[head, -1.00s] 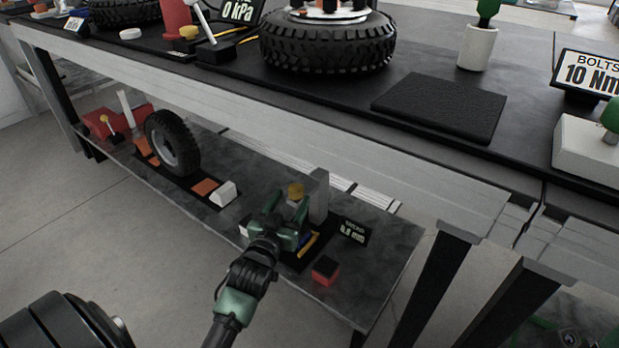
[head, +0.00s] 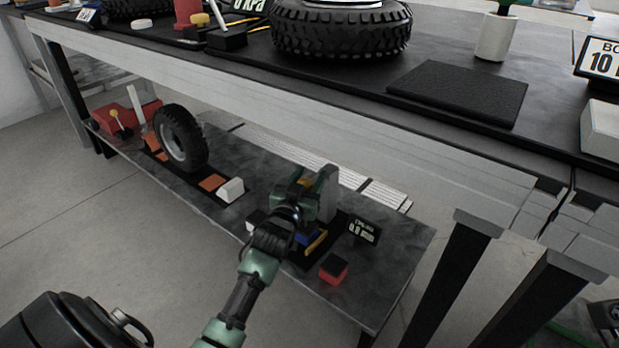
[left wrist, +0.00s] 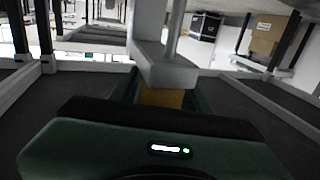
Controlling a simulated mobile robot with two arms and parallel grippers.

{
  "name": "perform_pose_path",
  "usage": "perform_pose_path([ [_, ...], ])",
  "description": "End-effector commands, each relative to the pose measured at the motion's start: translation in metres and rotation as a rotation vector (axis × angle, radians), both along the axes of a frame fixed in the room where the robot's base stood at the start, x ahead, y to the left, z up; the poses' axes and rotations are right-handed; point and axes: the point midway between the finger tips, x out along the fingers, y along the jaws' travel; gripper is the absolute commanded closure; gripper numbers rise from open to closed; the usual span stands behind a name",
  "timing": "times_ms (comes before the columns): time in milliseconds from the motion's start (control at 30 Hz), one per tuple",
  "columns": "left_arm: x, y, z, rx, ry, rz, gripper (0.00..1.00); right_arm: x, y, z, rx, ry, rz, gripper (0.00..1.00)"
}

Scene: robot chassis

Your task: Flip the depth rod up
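The depth gauge stands on the lower shelf, with a grey upright block (head: 328,190) and a yellow piece (head: 305,183) beside it. I cannot clearly make out which part is the depth rod. My left gripper (head: 298,192) reaches in from the front, its green fingers apart on either side of the yellow piece and close to the grey block. In the left wrist view, the yellow piece (left wrist: 160,97) sits between the fingers, under a grey foot (left wrist: 165,68) and post. Finger contact is hidden. My right gripper is not in view.
A small display (head: 362,231) and a red-and-black block (head: 333,268) stand right of the gauge. A white block (head: 231,190) and a small wheel (head: 181,138) are to the left.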

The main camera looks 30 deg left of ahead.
Motion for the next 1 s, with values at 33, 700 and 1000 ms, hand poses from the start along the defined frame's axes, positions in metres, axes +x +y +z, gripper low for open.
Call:
perform_pose_path([
  [33,-0.0001,0.0000,0.0000,0.000,0.000,0.000,0.71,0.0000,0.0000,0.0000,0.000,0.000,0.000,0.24],
  [700,-0.0003,-0.0003,-0.0005,0.000,0.000,0.000,1.00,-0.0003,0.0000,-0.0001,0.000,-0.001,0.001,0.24],
  [1000,-0.0004,-0.0005,-0.0006,0.000,0.001,0.000,1.00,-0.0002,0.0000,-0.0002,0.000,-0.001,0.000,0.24],
])
